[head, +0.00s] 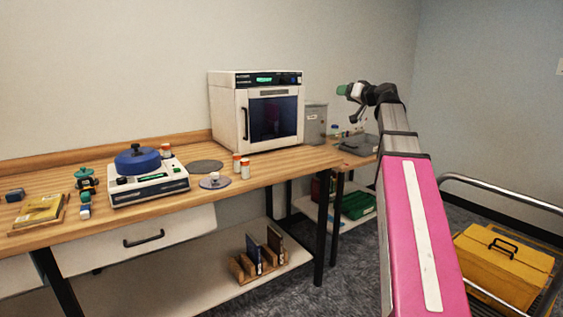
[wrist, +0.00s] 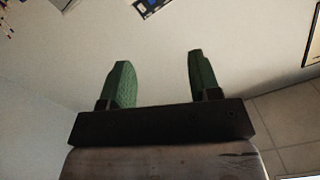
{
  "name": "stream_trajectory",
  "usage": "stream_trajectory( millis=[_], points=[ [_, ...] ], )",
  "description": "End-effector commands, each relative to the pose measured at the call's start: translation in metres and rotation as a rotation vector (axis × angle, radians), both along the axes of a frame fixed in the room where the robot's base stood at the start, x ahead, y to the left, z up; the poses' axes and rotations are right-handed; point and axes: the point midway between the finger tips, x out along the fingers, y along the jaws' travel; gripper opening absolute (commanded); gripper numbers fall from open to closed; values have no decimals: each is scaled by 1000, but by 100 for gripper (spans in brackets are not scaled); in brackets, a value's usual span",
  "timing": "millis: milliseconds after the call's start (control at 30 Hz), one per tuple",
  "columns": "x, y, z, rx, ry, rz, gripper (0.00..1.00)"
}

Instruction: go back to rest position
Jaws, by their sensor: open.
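My gripper shows in the wrist view (wrist: 158,80) with its two green fingers apart and nothing between them. A pale plain surface lies beyond the fingers there. In the head view my pink and grey arm reaches forward on the right, and its dark wrist with a green part is raised near the right end of the bench (head: 262,174). The fingertips are too small there to make out clearly.
A white oven-like cabinet (head: 228,118), a white device with a blue lid (head: 150,185) and small orange-capped bottles (head: 245,170) stand on the bench. A grey tray (head: 358,146) is near my wrist. A yellow case (head: 500,270) sits on a railed cart at right.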

Motion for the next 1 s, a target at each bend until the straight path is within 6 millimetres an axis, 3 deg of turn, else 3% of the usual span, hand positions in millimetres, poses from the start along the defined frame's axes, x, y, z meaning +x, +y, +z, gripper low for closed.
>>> stream_trajectory(
  millis=[267, 467, 767, 1000],
  points=[
    [0, 11, -53, -33, 94, 3, 57],
    [-3, 21, -113, -70, 204, 3, 57],
    [-31, 46, -261, -181, 485, -3, 57],
    [-75, 61, -375, -290, 722, -21, 57]
  ],
)
